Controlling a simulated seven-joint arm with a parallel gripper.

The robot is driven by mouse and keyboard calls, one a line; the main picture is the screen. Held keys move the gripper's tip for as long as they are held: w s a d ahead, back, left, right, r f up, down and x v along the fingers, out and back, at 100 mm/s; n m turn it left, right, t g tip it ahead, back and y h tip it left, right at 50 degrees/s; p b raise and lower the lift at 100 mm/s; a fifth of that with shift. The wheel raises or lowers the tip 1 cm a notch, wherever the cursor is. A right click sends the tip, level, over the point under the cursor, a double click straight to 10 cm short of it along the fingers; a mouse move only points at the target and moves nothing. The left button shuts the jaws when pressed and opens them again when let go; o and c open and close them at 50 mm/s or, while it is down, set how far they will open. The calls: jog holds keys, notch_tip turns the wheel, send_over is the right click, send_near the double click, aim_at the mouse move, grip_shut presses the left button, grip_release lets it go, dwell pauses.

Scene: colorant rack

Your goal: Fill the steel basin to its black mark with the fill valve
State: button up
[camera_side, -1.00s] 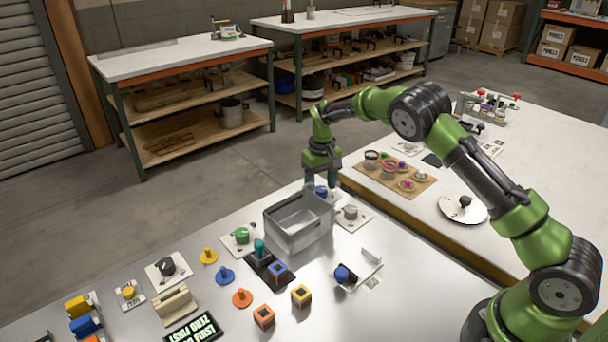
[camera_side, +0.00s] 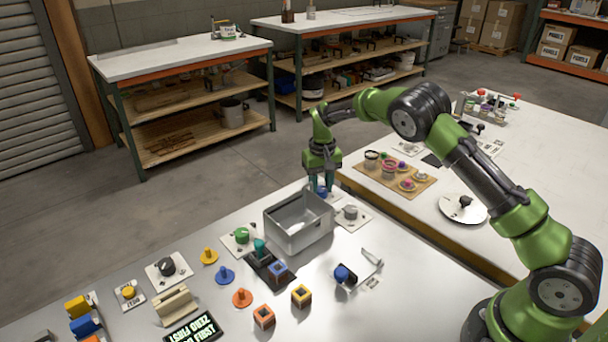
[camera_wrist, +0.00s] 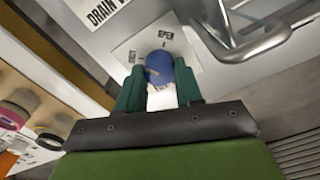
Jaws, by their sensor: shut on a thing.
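The steel basin (camera_side: 312,238) stands on the near bench, open at the top. Its inside looks pale grey; I cannot make out the black mark or a clear water line. A blue valve knob (camera_side: 322,194) is at the basin's far side. My gripper (camera_side: 322,187) points down and is shut on this knob. In the wrist view the blue knob (camera_wrist: 158,68) lies between the two green fingers of my gripper (camera_wrist: 160,76), over a white plate marked OPEN (camera_wrist: 166,35). A bent metal pipe (camera_wrist: 245,48) is right beside it.
A grey knob on a white plate (camera_side: 350,212) is right of the basin. A green knob (camera_side: 241,235) and a black knob (camera_side: 167,266) are to its left. Loose cubes and pegs lie in front. A DRAIN label (camera_wrist: 100,10) shows in the wrist view.

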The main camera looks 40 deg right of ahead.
aim_at(321, 188)
jog(key=shift+m, duration=0.9)
jog(key=o, duration=1)
jog(key=shift+o, duration=0.2)
jog(key=shift+r, duration=0.1)
notch_tip(321, 188, up, 17)
